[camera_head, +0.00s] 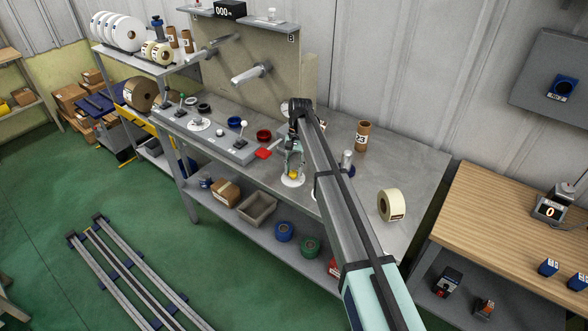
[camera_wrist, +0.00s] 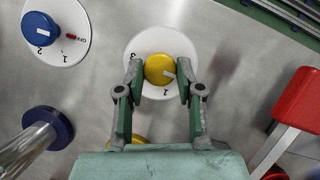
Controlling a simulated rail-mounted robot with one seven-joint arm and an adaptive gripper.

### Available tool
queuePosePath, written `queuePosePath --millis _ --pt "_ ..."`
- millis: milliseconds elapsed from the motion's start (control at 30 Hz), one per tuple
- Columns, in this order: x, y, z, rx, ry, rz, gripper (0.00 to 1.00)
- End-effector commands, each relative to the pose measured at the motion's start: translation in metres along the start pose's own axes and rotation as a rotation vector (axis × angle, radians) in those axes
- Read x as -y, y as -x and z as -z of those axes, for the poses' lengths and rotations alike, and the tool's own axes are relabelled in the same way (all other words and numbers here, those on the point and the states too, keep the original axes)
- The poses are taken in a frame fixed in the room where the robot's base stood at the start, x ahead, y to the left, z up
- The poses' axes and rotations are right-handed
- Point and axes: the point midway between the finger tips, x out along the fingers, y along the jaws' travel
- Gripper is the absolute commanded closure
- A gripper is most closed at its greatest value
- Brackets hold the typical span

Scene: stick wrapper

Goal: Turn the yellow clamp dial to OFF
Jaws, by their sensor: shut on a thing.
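The yellow clamp dial (camera_wrist: 158,67) sits on a round white plate (camera_wrist: 150,38) in the wrist view. The plate shows a "3" at the left and a "1" below the dial; no OFF mark is visible. The dial's white pointer mark points to the right, slightly down, toward my right fingertip, which covers part of the plate. My gripper (camera_wrist: 160,73) is shut on the dial, one finger on each side. In the head view the yellow dial (camera_head: 293,175) is low on the grey bench, under my gripper (camera_head: 294,162).
A blue dial (camera_wrist: 41,28) on a white plate with 1, 2 and a red OFF mark lies at upper left. A metal post with a blue base (camera_wrist: 46,128) stands at left, a red block (camera_wrist: 298,97) at right. A tape roll (camera_head: 391,205) stands on the bench.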

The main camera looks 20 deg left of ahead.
Motion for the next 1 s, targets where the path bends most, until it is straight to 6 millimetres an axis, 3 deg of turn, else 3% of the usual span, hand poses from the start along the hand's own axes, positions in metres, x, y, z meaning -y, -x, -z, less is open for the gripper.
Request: queuePosePath --millis 500,533,600,1000 --pt "-0.0012 -0.0037 -0.0015 0.005 0.019 -0.012 0.98" --pt "-0.0012 -0.0038 -0.0015 0.005 0.019 -0.012 0.57" --pt "-0.0011 -0.0036 -0.0014 0.005 0.019 -0.012 0.38" --pt "0.0 0.0026 -0.0001 0.001 0.019 -0.009 0.38"
